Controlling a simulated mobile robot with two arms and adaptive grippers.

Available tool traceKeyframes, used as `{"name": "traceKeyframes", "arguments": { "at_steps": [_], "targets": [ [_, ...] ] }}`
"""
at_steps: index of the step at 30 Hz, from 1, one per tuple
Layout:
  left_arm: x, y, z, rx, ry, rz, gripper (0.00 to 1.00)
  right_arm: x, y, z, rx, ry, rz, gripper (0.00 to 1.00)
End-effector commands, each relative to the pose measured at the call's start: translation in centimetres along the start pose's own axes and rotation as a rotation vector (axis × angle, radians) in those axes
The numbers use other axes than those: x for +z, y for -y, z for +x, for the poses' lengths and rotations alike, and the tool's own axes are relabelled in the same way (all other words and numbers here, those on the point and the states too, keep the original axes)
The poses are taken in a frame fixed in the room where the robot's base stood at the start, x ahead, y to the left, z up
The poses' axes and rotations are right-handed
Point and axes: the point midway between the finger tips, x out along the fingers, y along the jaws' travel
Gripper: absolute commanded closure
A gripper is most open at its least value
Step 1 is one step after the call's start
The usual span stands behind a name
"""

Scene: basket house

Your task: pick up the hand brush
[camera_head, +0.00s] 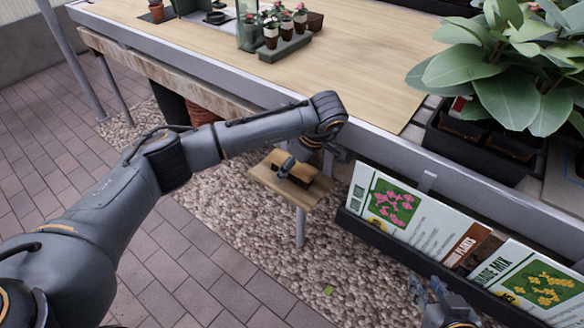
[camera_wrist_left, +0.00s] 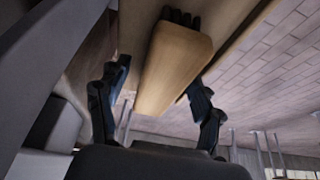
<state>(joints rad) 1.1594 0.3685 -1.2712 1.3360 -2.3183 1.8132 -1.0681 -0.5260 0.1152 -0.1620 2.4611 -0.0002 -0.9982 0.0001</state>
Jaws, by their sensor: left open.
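The hand brush, a light wooden block with dark bristles, lies on a small wooden stool (camera_head: 262,172) beside the long table in the head view. In the left wrist view the brush (camera_wrist_left: 178,60) is large and central, its bristles at the top. My left gripper (camera_head: 288,166) is over the stool at the brush, partly hiding it. In the left wrist view the open fingers of my left gripper (camera_wrist_left: 158,76) stand on either side of the wooden block, without a clear grip on it. My right gripper (camera_head: 430,288) is at the lower edge of the head view, fingers apart and empty.
The long table (camera_head: 350,75) holds a tray of small potted flowers (camera_head: 286,45). A rack of seed-mix signs (camera_head: 410,218) hangs on its front, right of the stool. A leafy plant (camera_head: 500,60) stands at right.

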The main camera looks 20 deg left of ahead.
Motion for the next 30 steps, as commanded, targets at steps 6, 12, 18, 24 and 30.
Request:
{"name": "traceKeyframes", "arguments": {
  "at_steps": [6,12,18,24,30],
  "targets": [
    [0.03,0.0,0.13,0.0,0.0,-0.001,0.34,-0.2,0.0,0.06,0.0,-0.012,0.0,0.7],
    [0.08,0.0,0.24,0.0,0.0,-0.001,0.34,-0.44,0.01,0.11,0.0,-0.025,0.0,0.7],
    [0.13,-0.01,0.36,0.0,0.0,-0.001,0.34,-0.87,0.06,0.15,-0.001,-0.045,0.0,0.7],
    [0.16,-0.01,0.43,0.0,0.0,-0.001,0.34,-1.02,0.17,0.18,-0.004,-0.052,-0.001,0.7],
    [0.16,0.0,0.43,0.0,0.0,-0.001,0.36,-1.03,0.2,0.19,-0.004,-0.053,-0.001,0.7]
  ]
}}
